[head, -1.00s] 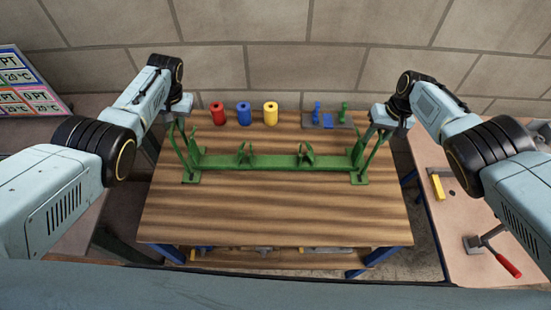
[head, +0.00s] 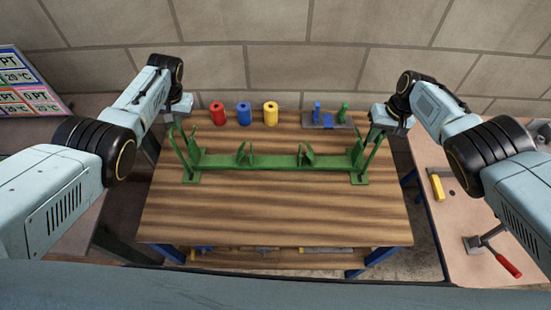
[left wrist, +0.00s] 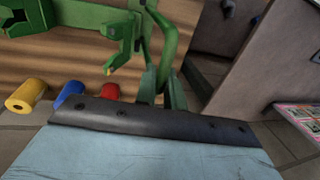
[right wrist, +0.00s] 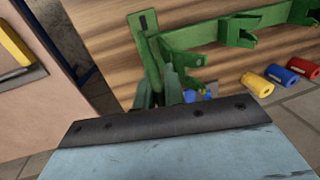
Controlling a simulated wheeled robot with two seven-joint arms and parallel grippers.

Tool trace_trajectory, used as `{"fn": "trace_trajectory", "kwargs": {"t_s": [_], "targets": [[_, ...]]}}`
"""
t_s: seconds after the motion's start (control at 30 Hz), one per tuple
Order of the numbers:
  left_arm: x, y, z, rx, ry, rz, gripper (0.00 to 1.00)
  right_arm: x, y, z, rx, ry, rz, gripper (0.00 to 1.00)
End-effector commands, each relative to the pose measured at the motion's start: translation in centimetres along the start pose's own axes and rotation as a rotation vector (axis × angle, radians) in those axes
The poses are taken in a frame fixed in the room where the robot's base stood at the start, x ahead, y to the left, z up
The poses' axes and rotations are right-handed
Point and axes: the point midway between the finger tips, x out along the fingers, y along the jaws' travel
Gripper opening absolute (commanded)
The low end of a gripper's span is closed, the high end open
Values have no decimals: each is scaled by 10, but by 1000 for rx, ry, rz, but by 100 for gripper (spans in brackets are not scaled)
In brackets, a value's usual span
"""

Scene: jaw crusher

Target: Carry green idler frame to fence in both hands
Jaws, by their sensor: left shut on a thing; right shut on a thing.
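The green idler frame (head: 270,162) is a long bar with upright end brackets and two smaller brackets in the middle. It spans the wooden workbench (head: 270,215) in the head view. My left gripper (head: 178,122) is shut on its left end bracket, and my right gripper (head: 378,128) is shut on its right end bracket. The frame also shows in the left wrist view (left wrist: 165,45) and in the right wrist view (right wrist: 150,55), by the fingers. Whether its feet touch the bench top I cannot tell. No fence is recognisable in these views.
A red roller (head: 218,113), a blue roller (head: 244,113) and a yellow roller (head: 270,113) stand at the back of the bench, beside a grey plate (head: 326,121) with small blue and green parts. A side table with a red-handled tool (head: 508,265) is at right. A block wall stands behind.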

Motion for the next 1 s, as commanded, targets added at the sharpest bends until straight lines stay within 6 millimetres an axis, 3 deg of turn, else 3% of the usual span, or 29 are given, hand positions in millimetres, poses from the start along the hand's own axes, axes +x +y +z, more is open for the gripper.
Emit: {"fn": "trace_trajectory", "kwargs": {"t_s": [1.0], "targets": [[-7,-2,-3,-1,9,-1,0,-6,-2,-3,-2,7,-1,0]]}}
